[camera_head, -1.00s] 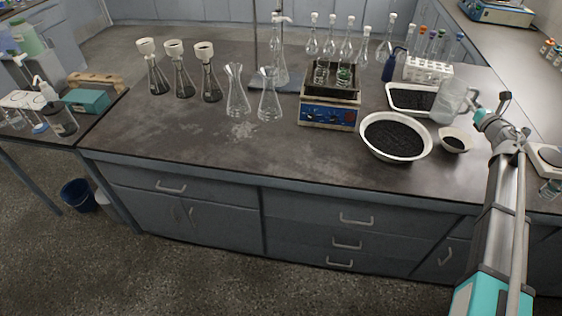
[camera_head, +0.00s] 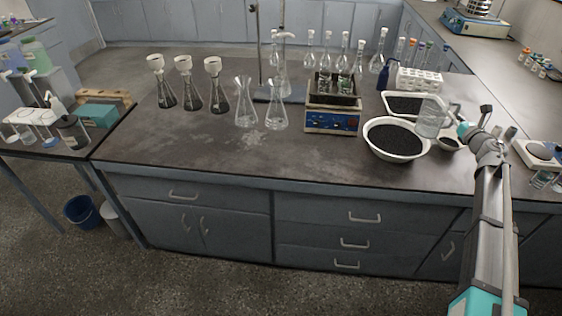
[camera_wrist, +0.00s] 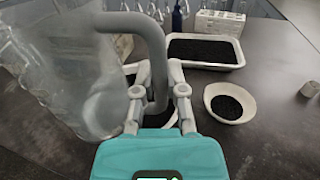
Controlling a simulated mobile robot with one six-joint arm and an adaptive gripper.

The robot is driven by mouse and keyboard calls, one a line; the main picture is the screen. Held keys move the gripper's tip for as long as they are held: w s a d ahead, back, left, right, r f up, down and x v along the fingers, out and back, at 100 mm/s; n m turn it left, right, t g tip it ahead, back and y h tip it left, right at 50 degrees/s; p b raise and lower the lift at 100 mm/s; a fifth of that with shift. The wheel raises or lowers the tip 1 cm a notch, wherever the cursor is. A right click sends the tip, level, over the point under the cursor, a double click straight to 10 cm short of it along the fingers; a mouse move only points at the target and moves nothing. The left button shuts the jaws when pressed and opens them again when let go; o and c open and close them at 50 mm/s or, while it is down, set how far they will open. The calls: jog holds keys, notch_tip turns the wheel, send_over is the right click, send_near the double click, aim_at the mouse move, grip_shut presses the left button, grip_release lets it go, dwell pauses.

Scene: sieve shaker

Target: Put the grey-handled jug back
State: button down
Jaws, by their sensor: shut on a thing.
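The grey-handled jug (camera_head: 431,118) is a clear, empty-looking beaker-like vessel. In the wrist view its clear body (camera_wrist: 62,75) fills the left side and its thick grey handle (camera_wrist: 157,62) runs down between my fingers. My gripper (camera_wrist: 160,95) is shut on the handle and holds the jug roughly upright above the right part of the bench. In the head view my gripper (camera_head: 459,127) is at the jug's right side. The jug hides part of the white basin behind it in the wrist view.
A round white basin of black granules (camera_head: 372,146), a rectangular white tray of granules (camera_head: 387,97) and a small bowl (camera_wrist: 209,104) lie close by. A blue-fronted device (camera_head: 331,122), flasks (camera_head: 246,108) and a tube rack (camera_head: 418,78) stand left and behind. The front-middle bench (camera_head: 200,150) is clear.

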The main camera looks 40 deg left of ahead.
jog(key=shift+s+a, duration=0.2)
jog(key=shift+a, duration=0.35)
